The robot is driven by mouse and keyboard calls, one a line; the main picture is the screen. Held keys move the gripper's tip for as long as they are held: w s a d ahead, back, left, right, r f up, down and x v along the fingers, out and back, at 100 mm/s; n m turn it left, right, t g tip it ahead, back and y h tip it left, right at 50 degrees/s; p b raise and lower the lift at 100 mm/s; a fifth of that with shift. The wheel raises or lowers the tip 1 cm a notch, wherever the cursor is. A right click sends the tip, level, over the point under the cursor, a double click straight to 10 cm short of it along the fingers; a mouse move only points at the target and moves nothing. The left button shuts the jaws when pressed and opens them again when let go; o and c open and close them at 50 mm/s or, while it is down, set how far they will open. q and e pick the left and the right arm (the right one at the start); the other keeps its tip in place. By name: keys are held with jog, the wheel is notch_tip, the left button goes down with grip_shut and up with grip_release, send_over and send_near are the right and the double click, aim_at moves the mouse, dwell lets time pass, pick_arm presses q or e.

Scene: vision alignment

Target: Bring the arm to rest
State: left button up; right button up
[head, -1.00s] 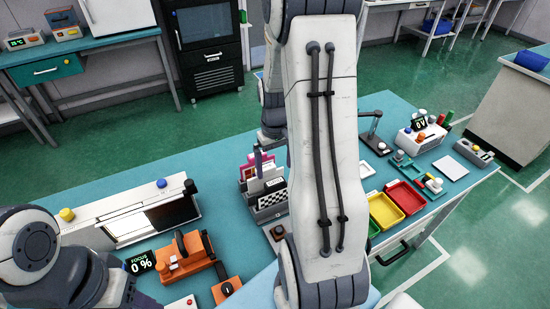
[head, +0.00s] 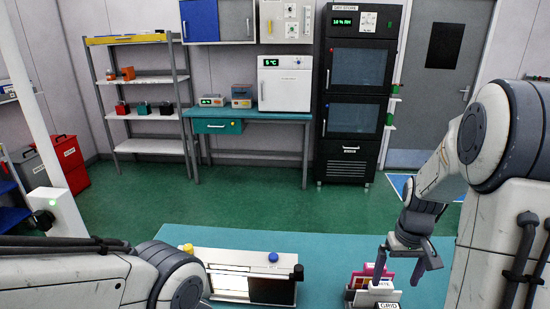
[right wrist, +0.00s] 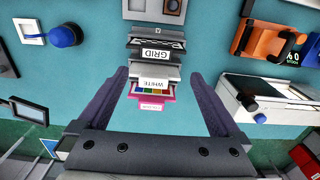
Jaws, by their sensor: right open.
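My right gripper (head: 406,264) is open and empty, with its fingers pointing down over the far right of the teal table. In the right wrist view my right gripper (right wrist: 158,78) has its two dark fingers spread wide. Between and beyond them is a card rack (right wrist: 156,72) with cards labelled GRID and WHITE and a pink-edged colour card. In the head view the card rack (head: 386,296) is at the bottom edge, partly behind a finger; I cannot tell whether they touch. My left arm (head: 100,280) lies across the lower left; its gripper is out of view.
A white light box (head: 225,262) with a dark panel stands on the teal table (head: 330,250), left of the rack. In the right wrist view an orange device (right wrist: 262,42) is at the upper right. A dark cabinet (head: 355,100) and shelves (head: 150,120) stand beyond the green floor.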

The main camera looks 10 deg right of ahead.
jog(key=s+a+r+n, duration=0.1)
jog(key=a+r+n, duration=0.1)
jog(key=a, duration=0.7)
jog(key=s+a+r+n, duration=0.1)
jog(key=a+r+n, duration=0.1)
jog(key=a, duration=0.7)
jog(key=s+a+r+n+y, duration=0.1)
jog(key=s+a+n, duration=0.4)
jog(key=s+a, duration=0.7)
jog(key=shift+s+r+n, duration=0.35)
jog(key=shift+s+n, duration=0.05)
jog(key=shift+s, duration=0.8)
